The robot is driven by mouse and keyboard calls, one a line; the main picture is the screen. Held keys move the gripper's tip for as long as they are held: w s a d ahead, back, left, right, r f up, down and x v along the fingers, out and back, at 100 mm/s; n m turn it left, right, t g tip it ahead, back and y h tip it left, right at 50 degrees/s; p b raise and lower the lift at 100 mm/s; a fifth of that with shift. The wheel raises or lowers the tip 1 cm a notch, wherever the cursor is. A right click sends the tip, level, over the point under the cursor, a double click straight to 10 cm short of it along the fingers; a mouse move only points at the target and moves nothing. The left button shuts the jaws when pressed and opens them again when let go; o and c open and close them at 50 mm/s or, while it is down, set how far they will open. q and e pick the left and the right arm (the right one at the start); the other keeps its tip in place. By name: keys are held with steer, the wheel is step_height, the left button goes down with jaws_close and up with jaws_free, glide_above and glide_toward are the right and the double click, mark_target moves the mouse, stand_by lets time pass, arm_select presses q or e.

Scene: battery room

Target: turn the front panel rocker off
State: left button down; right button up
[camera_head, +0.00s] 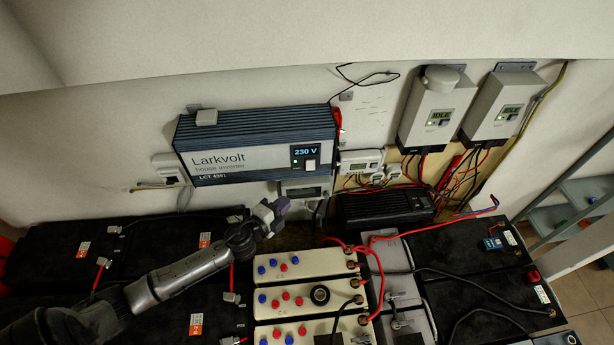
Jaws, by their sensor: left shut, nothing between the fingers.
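The Larkvolt house inverter (240,165), a dark ribbed box with a pale front, is mounted on the wall in the upper middle. My left gripper (279,207) is shut and empty. It appears below and a little left of the rocker, in front of the batteries, apart from the inverter. My right gripper is not in view.
A small meter (360,161) is beside the inverter. Black batteries (160,250) and cream cells (300,263) with red and black cables fill the space below. A metal shelf (555,215) stands far right.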

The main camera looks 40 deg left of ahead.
arm_select(q)
steer(key=shift+w+d, duration=0.1)
stand_by(0.3)
steer(key=p, duration=0.1)
glide_toward(311, 165)
steer(key=w+d+f, duration=0.2)
steer(key=w+d, duration=0.1)
steer(key=w, duration=0.1)
steer(key=shift+w+a+f+b, duration=0.15)
steer(key=shift+w+a+f, duration=0.1)
steer(key=shift+w+a, duration=0.4)
steer(key=shift+w+a+f+b, duration=0.15)
steer(key=shift+w+a+f, duration=0.2)
steer(key=shift+a, duration=0.55)
steer(key=shift+r, duration=0.1)
